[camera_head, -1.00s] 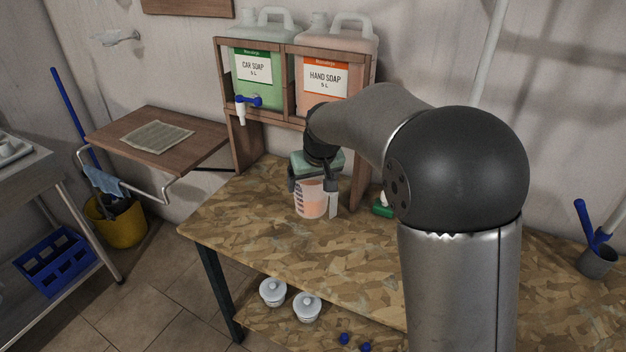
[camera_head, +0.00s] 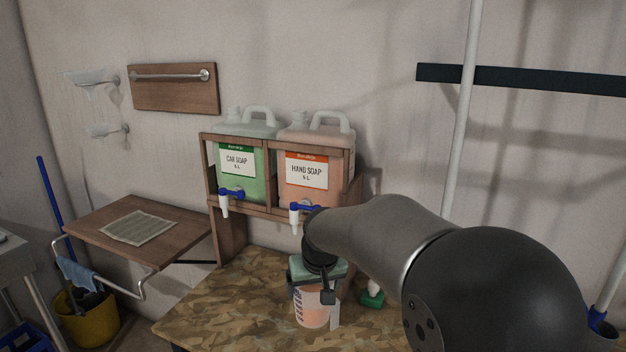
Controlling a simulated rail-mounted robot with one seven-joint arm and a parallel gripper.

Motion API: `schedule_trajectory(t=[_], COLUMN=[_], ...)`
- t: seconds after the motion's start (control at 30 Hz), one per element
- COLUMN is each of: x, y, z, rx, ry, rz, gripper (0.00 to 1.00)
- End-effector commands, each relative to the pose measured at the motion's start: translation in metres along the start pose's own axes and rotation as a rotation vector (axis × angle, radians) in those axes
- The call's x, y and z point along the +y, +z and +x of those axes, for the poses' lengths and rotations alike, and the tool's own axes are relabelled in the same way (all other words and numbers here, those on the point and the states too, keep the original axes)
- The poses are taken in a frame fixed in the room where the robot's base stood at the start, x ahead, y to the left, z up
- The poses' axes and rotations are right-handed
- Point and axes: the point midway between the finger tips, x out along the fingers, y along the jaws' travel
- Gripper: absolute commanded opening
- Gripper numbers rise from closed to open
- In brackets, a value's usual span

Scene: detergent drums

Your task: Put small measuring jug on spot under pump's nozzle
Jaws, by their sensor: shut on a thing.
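My gripper (camera_head: 310,291) points down and is shut on a clear measuring jug (camera_head: 311,312) with scale marks and pinkish-orange contents. The jug is upright, over or on the patterned workbench (camera_head: 225,305); I cannot tell whether its base touches. The jug's top is partly hidden by my gripper and a pale green part. The hand soap tap (camera_head: 297,214), blue and white, is above and behind the jug, with my wrist partly over its right side. No pump or marked spot can be made out clearly.
A wooden rack (camera_head: 227,238) holds a car soap drum (camera_head: 238,178) with its own tap (camera_head: 227,200) and a hand soap drum (camera_head: 310,192). A green-based bottle (camera_head: 373,296) stands right of the jug. The bench left of the jug is clear. A wooden side shelf (camera_head: 180,226) is at left.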

Motion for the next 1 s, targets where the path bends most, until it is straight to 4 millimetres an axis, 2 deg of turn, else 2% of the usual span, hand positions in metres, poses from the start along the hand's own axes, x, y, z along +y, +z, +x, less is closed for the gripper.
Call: schedule_trajectory(t=[0.3, 0.43, 0.63, 1.0], x=[0.099, 0.128, 0.146, 0.146], y=[0.040, 0.056, 0.067, 0.067], z=[0.040, 0.048, 0.053, 0.053], rx=[-0.005, 0.001, 0.008, 0.009], ry=[0.140, 0.182, 0.209, 0.210], rz=[0.335, 0.438, 0.505, 0.507], gripper=[0.46, 0.46, 0.46, 0.46])
